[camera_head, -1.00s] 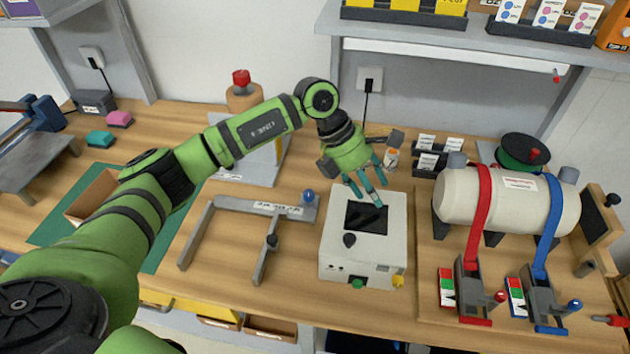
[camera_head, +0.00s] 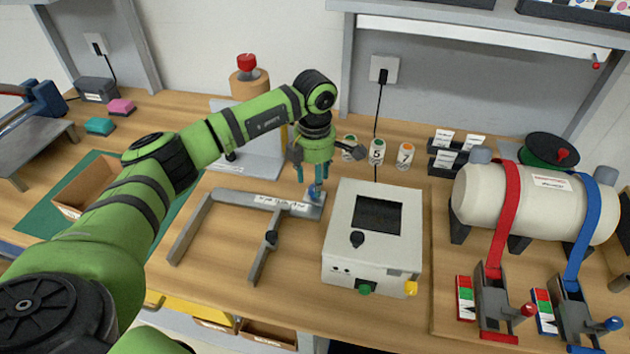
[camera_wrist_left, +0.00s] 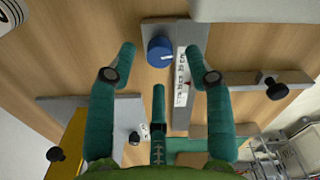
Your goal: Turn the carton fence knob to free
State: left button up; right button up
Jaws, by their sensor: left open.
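A grey fence frame (camera_head: 203,218) with a printed label lies on the wooden bench; the label is too small to read surely. A blue knob (camera_head: 315,193) stands on the frame's right end, and a black knob (camera_head: 271,238) sits on its front bar. My left gripper (camera_head: 313,178) points down over the blue knob, open and empty. In the left wrist view the blue knob (camera_wrist_left: 160,51) appears between the two upper fingertips, with the third finger below it. Contact cannot be told. The black knob (camera_wrist_left: 275,88) is outside the fingers. My right gripper is not in view.
A white box with a dark screen (camera_head: 373,235) stands just right of the fence. Numbered cups (camera_head: 376,152) stand behind it. A white tank with red and blue straps (camera_head: 535,203) is at the right. An open carton (camera_head: 88,190) is on a green mat at the left.

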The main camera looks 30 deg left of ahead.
pick_arm(q)
jog(key=shift+f, duration=1.25)
grip_shut()
